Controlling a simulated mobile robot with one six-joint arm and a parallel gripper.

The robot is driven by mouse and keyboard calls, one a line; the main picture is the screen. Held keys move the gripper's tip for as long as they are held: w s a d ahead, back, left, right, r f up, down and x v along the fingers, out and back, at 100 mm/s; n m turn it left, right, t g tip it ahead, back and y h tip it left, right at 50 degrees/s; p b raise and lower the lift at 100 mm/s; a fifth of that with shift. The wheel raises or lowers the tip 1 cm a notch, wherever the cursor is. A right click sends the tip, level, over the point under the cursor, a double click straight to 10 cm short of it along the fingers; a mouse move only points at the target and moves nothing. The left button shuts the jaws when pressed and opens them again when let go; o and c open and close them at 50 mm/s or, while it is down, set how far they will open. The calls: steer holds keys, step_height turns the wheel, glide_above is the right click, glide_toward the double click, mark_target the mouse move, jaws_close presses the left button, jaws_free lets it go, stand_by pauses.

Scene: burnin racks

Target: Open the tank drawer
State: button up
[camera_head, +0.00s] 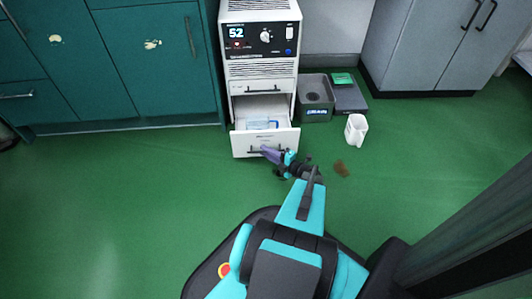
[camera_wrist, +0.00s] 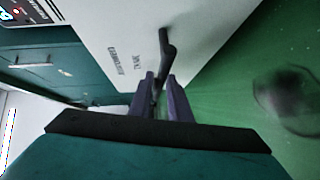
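The tank drawer (camera_head: 265,142) is the lower white drawer of the tall white unit, and it stands pulled out, with its inside showing from above. A white and blue item (camera_head: 262,125) lies inside it. Its white front also fills much of the wrist view (camera_wrist: 120,35), with printed lettering that seems to include "TANK". The dark bar handle (camera_wrist: 166,42) sits on that front. My gripper (camera_head: 267,151) is at the handle. In the wrist view its two purple fingers (camera_wrist: 161,84) are close together with the handle between them.
The unit's control panel (camera_head: 262,38) shows "52". A narrower closed drawer (camera_head: 262,87) is above the open one. A grey bin (camera_head: 316,98), a flat grey scale (camera_head: 348,95) and a white jug (camera_head: 356,130) stand right. A brown stain (camera_head: 342,168) marks the green floor. Teal cabinets (camera_head: 150,75) stand left.

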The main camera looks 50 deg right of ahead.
steer(key=s+r+p, duration=0.1)
steer(key=s+p, duration=0.3)
steer(key=s, duration=0.9)
steer(key=shift+s+r, duration=0.3)
steer(key=shift+r, duration=0.1)
steer(key=shift+w+a+r, duration=0.1)
